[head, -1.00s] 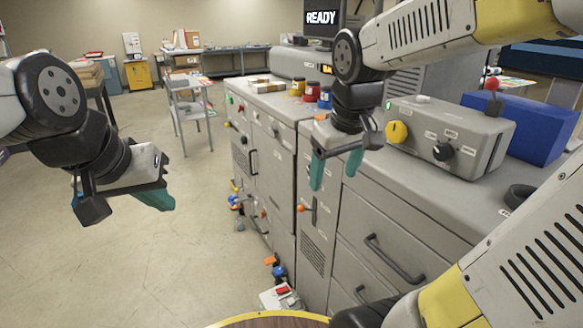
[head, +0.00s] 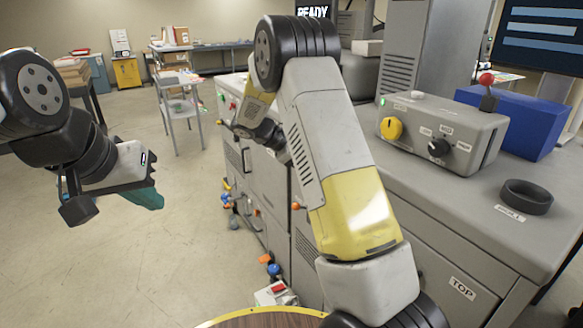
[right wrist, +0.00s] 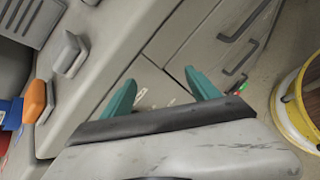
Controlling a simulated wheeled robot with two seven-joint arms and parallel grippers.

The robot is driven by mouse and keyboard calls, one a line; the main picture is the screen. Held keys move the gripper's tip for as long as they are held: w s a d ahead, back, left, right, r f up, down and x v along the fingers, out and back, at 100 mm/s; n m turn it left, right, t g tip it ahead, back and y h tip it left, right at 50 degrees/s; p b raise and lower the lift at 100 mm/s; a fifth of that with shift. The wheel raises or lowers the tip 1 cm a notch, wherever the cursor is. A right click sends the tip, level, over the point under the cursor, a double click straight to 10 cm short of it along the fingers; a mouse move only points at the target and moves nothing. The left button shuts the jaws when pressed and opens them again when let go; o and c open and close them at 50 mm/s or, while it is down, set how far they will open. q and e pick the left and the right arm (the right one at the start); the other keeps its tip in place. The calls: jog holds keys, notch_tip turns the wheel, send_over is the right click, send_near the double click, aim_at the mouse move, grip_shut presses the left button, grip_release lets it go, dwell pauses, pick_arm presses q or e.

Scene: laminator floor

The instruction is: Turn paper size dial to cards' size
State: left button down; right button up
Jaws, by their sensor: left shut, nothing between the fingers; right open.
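A black dial (head: 438,147) with small white labels around it sits on the front of a grey control box (head: 470,125) on the machine top. The labels are too small to read surely, and so is the dial's pointer. A yellow knob (head: 390,128) sits left of it on the same box. My left gripper (head: 148,196) is shut and empty over the floor at the left, far from the dial. My right gripper is mostly hidden behind its arm in the head view. The right wrist view shows it open and empty (right wrist: 160,92), above grey cabinet fronts, away from the dial.
A blue box (head: 520,120) and a red-topped lever (head: 486,90) stand behind the control box. A black ring (head: 526,195) lies on the counter at right. An orange lever (right wrist: 35,100) and a grey knob (right wrist: 68,52) show in the right wrist view. Floor at left is open.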

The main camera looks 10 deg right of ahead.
jog(key=w+a+f+n+t+h, duration=0.6)
jog(key=w+a+f+n, duration=0.2)
jog(key=w+f, duration=0.3)
jog(key=x, duration=0.8)
jog(key=shift+s, duration=0.25)
jog(key=shift+r, duration=0.1)
jog(key=c, duration=1.4)
jog(key=shift+o, duration=0.2)
